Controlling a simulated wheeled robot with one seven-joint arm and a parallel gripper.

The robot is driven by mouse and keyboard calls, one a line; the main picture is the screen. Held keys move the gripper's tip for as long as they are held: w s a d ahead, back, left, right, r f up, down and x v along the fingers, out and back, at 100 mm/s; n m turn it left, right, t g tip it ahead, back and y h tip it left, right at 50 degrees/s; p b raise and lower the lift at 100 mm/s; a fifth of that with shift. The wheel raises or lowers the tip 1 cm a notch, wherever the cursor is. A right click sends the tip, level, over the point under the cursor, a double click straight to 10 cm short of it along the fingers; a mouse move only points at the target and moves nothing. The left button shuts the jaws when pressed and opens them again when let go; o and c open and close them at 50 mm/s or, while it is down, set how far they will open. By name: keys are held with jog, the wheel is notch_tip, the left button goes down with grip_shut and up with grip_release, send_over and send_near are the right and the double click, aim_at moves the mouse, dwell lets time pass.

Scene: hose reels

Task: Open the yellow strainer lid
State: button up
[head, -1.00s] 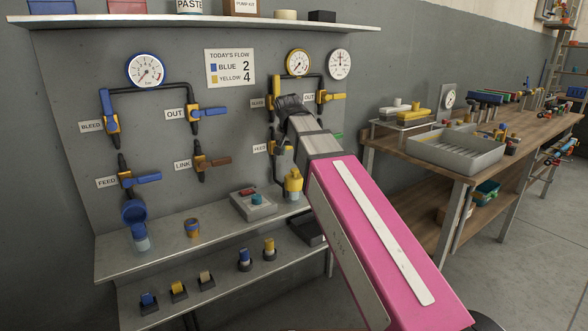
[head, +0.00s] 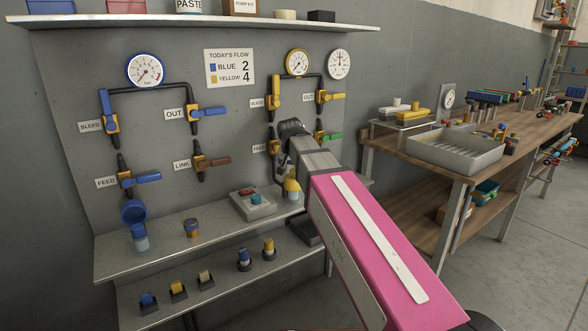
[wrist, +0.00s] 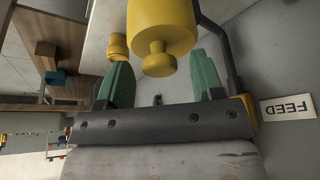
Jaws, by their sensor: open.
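The yellow strainer (head: 292,187) stands on the shelf below the yellow pipes, partly hidden by my arm in the head view. In the wrist view a large yellow cylinder with a smaller round knob (wrist: 158,60) fills the top middle; it looks like the strainer's lid, but I cannot tell for sure. My gripper (wrist: 163,75) is open, its two green fingers on either side of the knob, with gaps between. Nothing is held. In the head view my arm hides the fingers.
A yellow fitting (wrist: 117,46) shows beside the left finger. A dark pipe and the FEED label (wrist: 287,107) are close at the right. A blue strainer with its lid up (head: 134,212) and a grey box (head: 253,204) share the shelf. A workbench (head: 400,155) stands to the right.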

aim_at(290, 174)
grip_shut()
jog(key=shift+w+a+r+g+h, duration=0.3)
jog(key=shift+w+a+g+h, duration=0.15)
jog(key=shift+w+g, duration=0.2)
jog(key=shift+w+a+r+g+h, duration=0.35)
jog(key=shift+w+g+h, duration=0.1)
jog(key=shift+w+g, duration=0.2)
jog(key=shift+w+a+n+g+h, duration=0.2)
jog(key=shift+w+a+g+h, duration=0.2)
jog(key=shift+g, duration=0.25)
jog(key=shift+w+a+n+g+h, duration=0.25)
jog(key=shift+w+g+h, duration=0.25)
jog(key=shift+g, duration=0.15)
grip_release()
jog(key=shift+r, duration=0.15)
